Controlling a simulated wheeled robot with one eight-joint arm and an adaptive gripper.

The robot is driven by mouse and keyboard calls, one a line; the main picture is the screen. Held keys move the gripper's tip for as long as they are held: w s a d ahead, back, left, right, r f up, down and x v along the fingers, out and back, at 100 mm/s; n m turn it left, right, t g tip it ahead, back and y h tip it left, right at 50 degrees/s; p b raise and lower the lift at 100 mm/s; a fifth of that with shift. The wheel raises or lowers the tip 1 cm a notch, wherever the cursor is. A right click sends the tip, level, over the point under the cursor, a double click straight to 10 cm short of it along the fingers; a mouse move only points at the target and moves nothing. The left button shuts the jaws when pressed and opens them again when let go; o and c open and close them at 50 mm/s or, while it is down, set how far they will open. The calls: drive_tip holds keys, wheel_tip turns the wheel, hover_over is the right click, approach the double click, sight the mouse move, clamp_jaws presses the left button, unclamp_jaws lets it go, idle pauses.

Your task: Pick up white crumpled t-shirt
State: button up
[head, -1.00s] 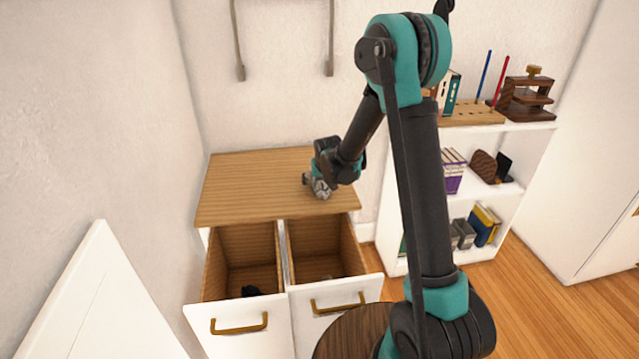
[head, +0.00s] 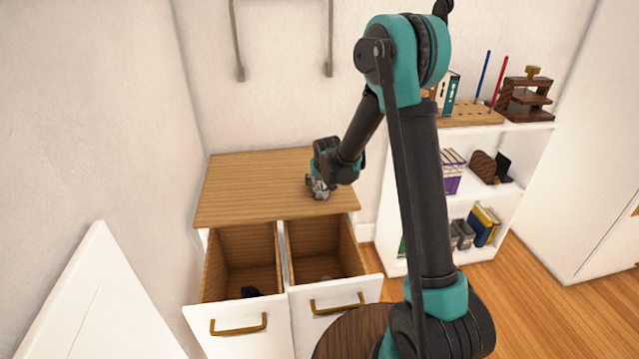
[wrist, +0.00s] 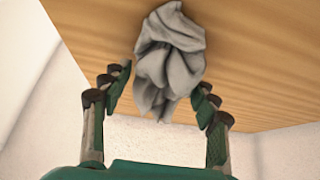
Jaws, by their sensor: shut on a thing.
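The white crumpled t-shirt (wrist: 170,55) shows in the wrist view as a bunched, greyish-white bundle against the wooden dresser top (wrist: 265,60). My gripper (wrist: 163,88) has a green finger on either side of it and is shut on it. In the head view my gripper (head: 318,187) is low over the right part of the dresser top (head: 250,185), near its front edge. The t-shirt is mostly hidden there by the gripper. I cannot tell whether it still touches the wood.
Two open drawers stick out below the dresser top, the left drawer (head: 238,327) and the right drawer (head: 335,302), with small dark items inside. A white shelf (head: 405,215) with books stands to the right. The left part of the dresser top is clear.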

wheel_tip(320, 180, up, 20)
idle(0.6)
